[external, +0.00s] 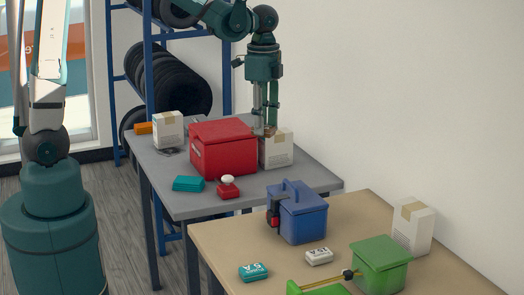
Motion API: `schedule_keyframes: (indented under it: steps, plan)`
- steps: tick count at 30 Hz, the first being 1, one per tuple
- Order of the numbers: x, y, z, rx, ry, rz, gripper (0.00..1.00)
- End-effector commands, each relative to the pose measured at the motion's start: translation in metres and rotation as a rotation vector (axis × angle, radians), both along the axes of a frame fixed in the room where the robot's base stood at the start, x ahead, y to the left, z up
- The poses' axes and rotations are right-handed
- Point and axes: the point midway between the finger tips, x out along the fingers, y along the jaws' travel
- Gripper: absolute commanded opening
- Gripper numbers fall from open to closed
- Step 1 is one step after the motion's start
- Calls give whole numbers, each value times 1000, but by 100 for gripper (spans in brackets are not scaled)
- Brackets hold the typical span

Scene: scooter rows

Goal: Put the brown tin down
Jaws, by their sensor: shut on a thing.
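My gripper (266,128) points straight down over the back of the grey table, behind the red box and at the top of a white carton. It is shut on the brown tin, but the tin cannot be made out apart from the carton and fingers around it. Whether the tin touches the tabletop is hidden.
The grey table (183,206) holds a red box (223,152), white cartons (279,152), a teal pack (188,184) and a red-based stamp (228,188). The tan table (225,240) in front holds a blue box (301,217) and green box (382,267). Tires stand behind.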

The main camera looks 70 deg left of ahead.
Motion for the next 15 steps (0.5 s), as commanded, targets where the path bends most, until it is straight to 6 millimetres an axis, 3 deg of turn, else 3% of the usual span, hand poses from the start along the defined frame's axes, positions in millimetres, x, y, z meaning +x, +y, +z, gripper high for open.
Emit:
schedule_keyframes:
  steps: [15]
  plan:
    - [-16, 113, -1, 0, 0, 215, 13]
